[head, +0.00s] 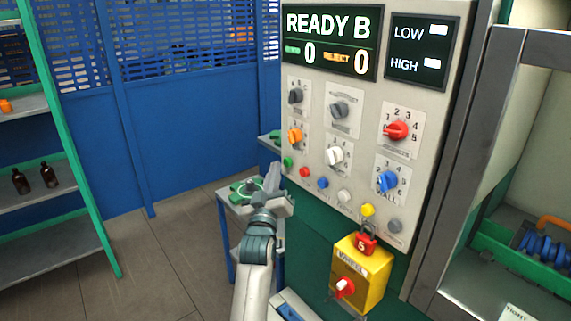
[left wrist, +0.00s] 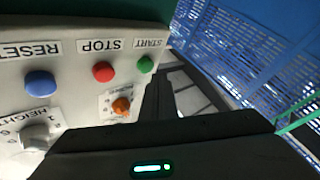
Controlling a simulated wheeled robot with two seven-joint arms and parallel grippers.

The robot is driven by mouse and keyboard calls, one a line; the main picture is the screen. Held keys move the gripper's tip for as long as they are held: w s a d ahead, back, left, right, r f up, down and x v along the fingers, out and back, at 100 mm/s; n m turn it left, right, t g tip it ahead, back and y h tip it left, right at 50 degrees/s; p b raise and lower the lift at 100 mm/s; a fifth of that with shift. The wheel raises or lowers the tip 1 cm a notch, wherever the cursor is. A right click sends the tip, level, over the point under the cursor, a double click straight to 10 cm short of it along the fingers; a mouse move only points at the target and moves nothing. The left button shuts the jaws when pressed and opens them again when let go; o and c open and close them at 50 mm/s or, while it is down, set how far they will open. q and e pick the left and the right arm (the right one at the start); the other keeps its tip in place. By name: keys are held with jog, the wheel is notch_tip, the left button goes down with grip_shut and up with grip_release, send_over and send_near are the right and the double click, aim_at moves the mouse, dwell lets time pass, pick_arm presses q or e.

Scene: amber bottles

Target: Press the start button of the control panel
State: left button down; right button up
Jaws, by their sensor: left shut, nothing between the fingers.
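The control panel (head: 352,120) stands upright in the head view, its display reading READY B. The green start button (head: 287,161) is at the left end of its lower button row. My left gripper (head: 274,170) is shut and empty, its tip just left of and below that button in the picture. In the left wrist view the panel appears turned over, with the green button (left wrist: 145,64) under a START label. My right gripper is not in view.
The red stop button (head: 305,171) and blue reset button (head: 322,183) sit right beside the start button. A shelf (head: 50,190) with amber bottles (head: 48,175) stands left.

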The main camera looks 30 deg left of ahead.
pick_arm(q)
jog(key=shift+w, duration=0.1)
jog(key=shift+w+d, duration=0.15)
jog(key=shift+w, duration=0.15)
jog(key=shift+w+d, duration=0.2)
jog(key=shift+w, duration=0.2)
dwell(1.0)
jog(key=shift+s+a, duration=0.1)
jog(key=shift+s, duration=0.05)
jog(key=shift+s+a+p, duration=0.25)
jog(key=shift+s+p, duration=0.25)
jog(key=shift+s, duration=0.15)
dwell(0.4)
jog(key=s, duration=0.1)
jog(key=s+a+p, duration=0.1)
jog(key=s, duration=0.1)
jog(key=s+a+p, duration=0.1)
jog(key=shift+s, duration=0.35)
